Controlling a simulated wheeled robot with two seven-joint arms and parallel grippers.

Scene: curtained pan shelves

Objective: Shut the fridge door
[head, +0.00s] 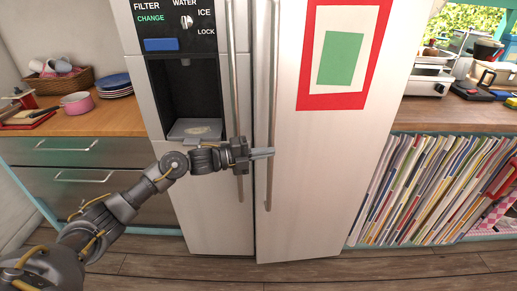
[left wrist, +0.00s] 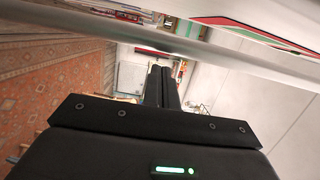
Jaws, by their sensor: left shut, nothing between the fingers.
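The white two-door fridge stands in the middle of the head view. Its left door (head: 215,215) has a water and ice dispenser; its right door (head: 310,190) carries a red-framed green picture. The right door's lower inner edge sits slightly nearer to me than the left door's, so it looks a little ajar. My left gripper (head: 268,153) is shut and empty, in front of the long right handle (head: 273,100) near the seam. In the left wrist view its closed fingers (left wrist: 165,85) point past a grey handle bar (left wrist: 200,43). Whether they touch the door I cannot tell.
A wooden counter (head: 110,118) with drawers, plates and a basket is left of the fridge. On the right, a shelf holds many upright books (head: 430,190) below a counter with appliances. The wooden floor (head: 300,275) before the fridge is clear.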

